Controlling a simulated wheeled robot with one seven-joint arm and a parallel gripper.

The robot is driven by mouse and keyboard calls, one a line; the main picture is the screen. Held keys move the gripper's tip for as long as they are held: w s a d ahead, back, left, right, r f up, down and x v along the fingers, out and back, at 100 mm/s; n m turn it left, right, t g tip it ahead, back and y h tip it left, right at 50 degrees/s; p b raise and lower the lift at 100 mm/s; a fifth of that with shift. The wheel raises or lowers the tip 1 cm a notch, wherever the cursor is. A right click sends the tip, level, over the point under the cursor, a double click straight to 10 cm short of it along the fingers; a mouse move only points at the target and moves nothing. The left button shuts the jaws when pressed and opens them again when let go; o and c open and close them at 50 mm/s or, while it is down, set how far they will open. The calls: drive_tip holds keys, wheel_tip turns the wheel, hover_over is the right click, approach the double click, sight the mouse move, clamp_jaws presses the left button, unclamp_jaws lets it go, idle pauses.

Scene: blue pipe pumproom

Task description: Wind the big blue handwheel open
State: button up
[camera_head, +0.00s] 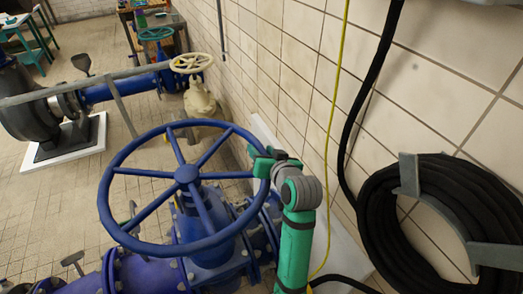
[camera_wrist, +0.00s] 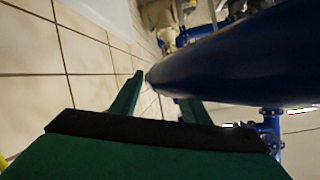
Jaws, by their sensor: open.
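The big blue handwheel (camera_head: 187,172) lies almost level on top of the blue valve (camera_head: 207,245), with several spokes running from its hub to a round rim. My gripper (camera_head: 264,158) is at the right side of the rim, on the wall side. In the wrist view its two green fingers (camera_wrist: 160,92) are apart, and the blue rim (camera_wrist: 230,60) looms close, its near end showing between the fingertips. The jaws are open and not clamped on the rim. Whether a finger touches the rim, I cannot tell.
The tiled wall (camera_head: 290,60) runs close on the right, with a yellow cable (camera_head: 334,110) and a coiled black hose (camera_head: 378,220). Behind stand a cream handwheel valve (camera_head: 198,98) and a blue pipe (camera_head: 115,88) to a dark pump (camera_head: 30,105). Open floor lies left.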

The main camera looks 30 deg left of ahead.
drive_tip(key=shift+w+a+f, duration=0.1)
drive_tip(key=shift+w+a, duration=0.1)
